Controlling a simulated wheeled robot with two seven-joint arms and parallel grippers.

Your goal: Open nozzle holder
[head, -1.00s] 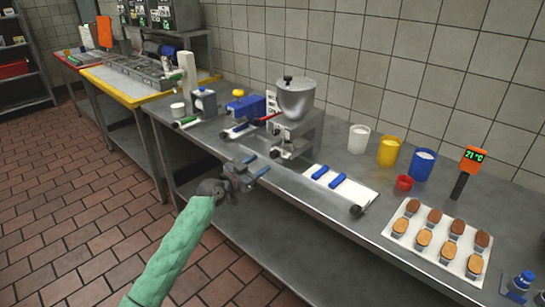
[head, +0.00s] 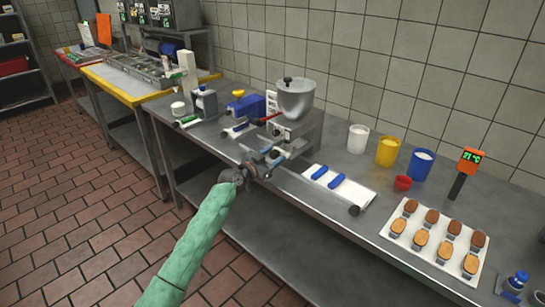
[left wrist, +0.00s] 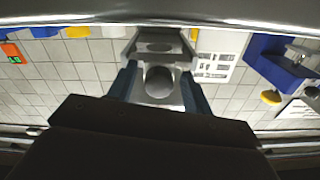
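The filling machine (head: 290,133) stands on the steel counter, with a silver hopper (head: 296,98) on top and a red-tipped lever (head: 268,118) at its left. My left gripper (head: 266,158) is at the machine's lower front, near the counter's front edge. In the left wrist view its two blue-grey fingers (left wrist: 158,88) are spread apart, with the grey metal nozzle part (left wrist: 158,48) showing between and beyond them. I cannot tell whether either finger touches it. The nozzle holder's exact state is partly hidden by the gripper. My right gripper is not in view.
A white board (head: 352,192) with blue-handled tools lies right of the machine. White, yellow and blue tubs (head: 388,151) stand behind it. A tray of pastries (head: 411,245) is farther right. A blue box (head: 246,107) stands left of the machine.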

